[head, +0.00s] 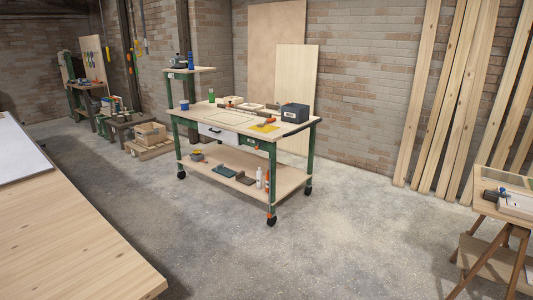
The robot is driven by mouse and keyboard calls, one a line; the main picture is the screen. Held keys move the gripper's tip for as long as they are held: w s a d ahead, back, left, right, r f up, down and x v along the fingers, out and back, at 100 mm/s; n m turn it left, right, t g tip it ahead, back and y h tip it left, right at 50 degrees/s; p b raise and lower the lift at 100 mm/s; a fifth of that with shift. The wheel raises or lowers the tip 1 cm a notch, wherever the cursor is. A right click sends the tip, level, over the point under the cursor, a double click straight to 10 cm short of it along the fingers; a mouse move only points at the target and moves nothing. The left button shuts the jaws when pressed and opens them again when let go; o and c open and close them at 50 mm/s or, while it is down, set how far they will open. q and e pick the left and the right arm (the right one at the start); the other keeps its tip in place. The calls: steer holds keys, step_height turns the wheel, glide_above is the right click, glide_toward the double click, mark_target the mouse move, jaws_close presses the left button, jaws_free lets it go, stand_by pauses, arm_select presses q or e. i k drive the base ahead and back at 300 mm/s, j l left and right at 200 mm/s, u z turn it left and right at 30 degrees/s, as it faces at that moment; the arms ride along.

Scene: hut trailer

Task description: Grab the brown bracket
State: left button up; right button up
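I cannot make out a brown bracket with certainty. Small brownish items (229,103) lie towards the back of the wooden top of a green-legged wheeled workbench (215,118), but they are too small to identify. Neither of my grippers is in view.
On the workbench are a dark toolbox (295,113), a yellow sheet (263,128), a blue cup (184,106) and a green can (211,96). A wooden table (75,240) fills the near left; a trestle table (500,205) stands right. Concrete floor (350,235) between is clear.

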mark_target(241, 178)
steer(key=i+z, duration=0.1)
steer(key=i, duration=0.9)
steer(key=i+j+z, duration=0.15)
steer(key=i, duration=0.8)
steer(key=i+j+u, duration=0.1)
steer(key=i+j, duration=0.2)
steer(key=i, duration=0.2)
steer(key=i+j+u, duration=0.1)
steer(key=i+j, duration=0.15)
steer(key=i, duration=0.3)
steer(key=i+j+u, duration=0.1)
steer(key=i, duration=0.4)
steer(key=j, duration=0.1)
